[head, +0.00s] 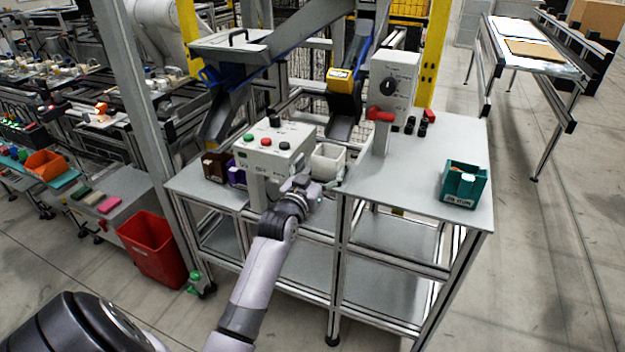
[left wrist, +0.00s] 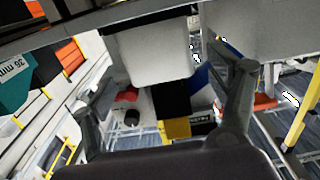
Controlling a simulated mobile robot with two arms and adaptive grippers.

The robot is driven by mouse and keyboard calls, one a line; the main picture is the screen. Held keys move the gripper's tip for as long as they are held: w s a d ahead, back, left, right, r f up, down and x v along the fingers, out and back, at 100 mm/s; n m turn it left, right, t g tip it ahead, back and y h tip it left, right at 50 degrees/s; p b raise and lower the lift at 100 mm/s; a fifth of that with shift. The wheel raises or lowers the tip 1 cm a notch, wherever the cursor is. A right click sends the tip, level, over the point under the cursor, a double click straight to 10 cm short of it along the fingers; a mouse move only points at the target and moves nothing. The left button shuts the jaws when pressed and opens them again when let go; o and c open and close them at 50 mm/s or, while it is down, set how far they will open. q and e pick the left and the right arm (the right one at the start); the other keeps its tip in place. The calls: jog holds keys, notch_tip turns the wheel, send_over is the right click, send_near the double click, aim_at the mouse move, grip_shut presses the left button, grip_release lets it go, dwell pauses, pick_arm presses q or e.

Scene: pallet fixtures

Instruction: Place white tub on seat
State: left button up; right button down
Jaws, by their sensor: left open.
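The white tub (head: 327,162) stands on the grey table (head: 400,222), just right of the button box. My left gripper (head: 328,186) is at the table's front edge, close in front of the tub. In the left wrist view the pale tub (left wrist: 160,52) shows between and beyond the two spread fingers of my left gripper (left wrist: 168,95). The gripper is open, and I cannot tell whether a finger touches the tub. I cannot make out a clear seat. My right gripper is not in view.
A button box (head: 272,150) stands left of the tub, with brown (head: 214,166) and purple (head: 237,174) bins beside it.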

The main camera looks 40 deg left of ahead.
pick_arm(q)
jog(key=v, duration=0.6)
jog(key=s+d+f+m+g+h, duration=0.1)
jog(key=s+d+f+g, duration=0.2)
jog(key=f, duration=1)
jog(key=s+d+f+g+h, duration=0.1)
jog(key=s+d+f+g, duration=0.2)
jog(key=f, duration=1)
jog(key=s+d+f+m+g+h, duration=0.15)
jog(key=s+d+f, duration=0.25)
jog(key=f, duration=0.9)
jog(key=s+d+f+m+g, duration=0.1)
jog(key=s+d+f+g, duration=0.1)
jog(key=s+f, duration=0.65)
jog(key=s+d+f+g, duration=0.3)
jog(key=s+f, duration=0.5)
jog(key=s, duration=0.2)
jog(key=s+f+g, duration=0.2)
jog(key=s+f, duration=0.1)
jog(key=s, duration=0.7)
jog(key=s+d+f+m+g, duration=0.1)
jog(key=s+f+g, duration=0.1)
jog(key=s, duration=0.9)
jog(key=shift+d+f+h, duration=0.2)
jog(key=shift+f+h, duration=0.25)
jog(key=shift+f, duration=0.25)
